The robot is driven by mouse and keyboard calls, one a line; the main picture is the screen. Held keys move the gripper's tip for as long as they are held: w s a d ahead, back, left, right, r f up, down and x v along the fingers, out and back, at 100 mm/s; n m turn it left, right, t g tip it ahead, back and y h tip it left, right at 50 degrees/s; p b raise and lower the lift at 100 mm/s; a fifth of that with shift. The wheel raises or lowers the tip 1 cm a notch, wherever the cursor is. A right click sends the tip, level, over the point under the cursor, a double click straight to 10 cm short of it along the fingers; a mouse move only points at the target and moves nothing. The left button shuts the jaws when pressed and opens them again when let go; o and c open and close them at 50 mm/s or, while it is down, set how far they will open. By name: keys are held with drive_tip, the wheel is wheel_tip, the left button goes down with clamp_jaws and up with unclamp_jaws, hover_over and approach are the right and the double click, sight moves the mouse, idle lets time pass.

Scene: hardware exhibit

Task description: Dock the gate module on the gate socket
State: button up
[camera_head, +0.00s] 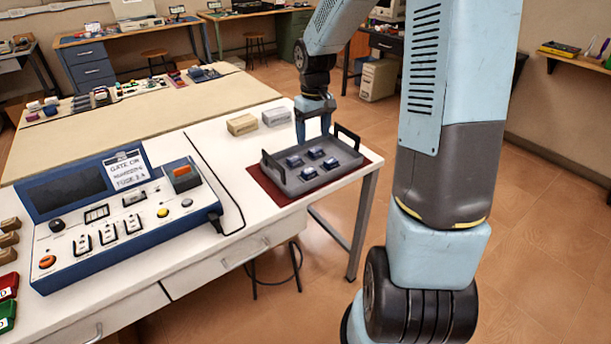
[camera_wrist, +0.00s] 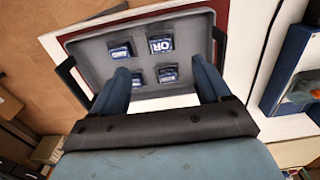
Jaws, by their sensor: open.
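Several small dark blue gate modules (camera_head: 313,154) with pale labels lie in a grey tray (camera_head: 349,165) at the right end of the white bench. In the wrist view, the upper right module (camera_wrist: 160,43) reads "OR"; the other labels are hard to read. My gripper (camera_head: 313,122) is open and empty above the tray's far side. Its fingers (camera_wrist: 160,68) point toward the modules in the wrist view. A blue and white console (camera_head: 130,215) stands left of the tray. A card (camera_head: 128,170) on it seems to read "GATE OR". I cannot tell which part is the gate socket.
The tray has two upright black handles (camera_head: 347,134) and sits on a dark red mat (camera_head: 272,190). Two small boxes, tan (camera_head: 241,125) and grey (camera_head: 276,117), stand behind it. A black cable (camera_head: 222,180) lies between console and tray. Bare bench lies around the cable.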

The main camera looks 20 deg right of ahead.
hover_over(312, 169)
drive_tip(key=s, duration=0.2)
drive_tip(key=f, duration=0.9)
drive_tip(key=shift+a, duration=0.3)
drive_tip(key=shift+w+f, duration=0.2)
drive_tip(key=shift+f, duration=2.25)
clamp_jaws()
